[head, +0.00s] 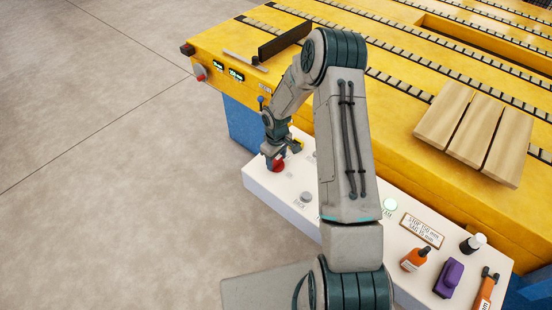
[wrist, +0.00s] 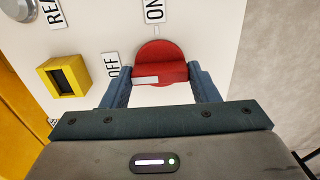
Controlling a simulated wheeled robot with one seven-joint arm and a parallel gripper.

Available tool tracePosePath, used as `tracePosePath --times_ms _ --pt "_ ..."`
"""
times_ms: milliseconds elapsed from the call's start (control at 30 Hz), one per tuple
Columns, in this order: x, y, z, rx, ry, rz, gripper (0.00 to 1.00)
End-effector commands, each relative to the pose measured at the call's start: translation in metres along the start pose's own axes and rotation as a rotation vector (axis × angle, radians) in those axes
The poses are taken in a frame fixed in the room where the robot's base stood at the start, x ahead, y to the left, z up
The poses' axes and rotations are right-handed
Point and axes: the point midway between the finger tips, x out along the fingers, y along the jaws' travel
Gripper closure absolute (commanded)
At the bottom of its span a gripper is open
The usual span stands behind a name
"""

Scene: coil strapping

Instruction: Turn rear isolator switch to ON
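The red rotary switch (wrist: 160,65) is on the white panel (wrist: 95,25) in the wrist view. A white mark on its left side points toward the OFF label (wrist: 112,65). The ON label (wrist: 153,10) is above the switch in that view. My gripper (wrist: 160,78) has one blue finger against each side of the red handle, with no clear gap between. In the head view the red switch (head: 277,166) shows at the console's far left end, under my gripper (head: 276,154), which partly hides it.
A yellow square part with a dark slot (wrist: 65,78) stands left of the switch in the wrist view. An orange bottle (head: 415,259) and a purple object (head: 448,278) are on the console's near end. The yellow conveyor machine (head: 250,50) borders the console; open floor (head: 120,180) is left.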

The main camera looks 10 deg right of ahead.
Motion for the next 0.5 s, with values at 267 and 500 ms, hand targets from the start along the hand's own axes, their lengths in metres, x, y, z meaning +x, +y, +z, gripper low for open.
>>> tracePosePath --times_ms 267,500 --pt "0.0015 -0.0006 -0.0002 0.042 0.000 0.000 0.68" --pt "0.0038 -0.0006 -0.0004 0.183 0.000 0.001 0.68"
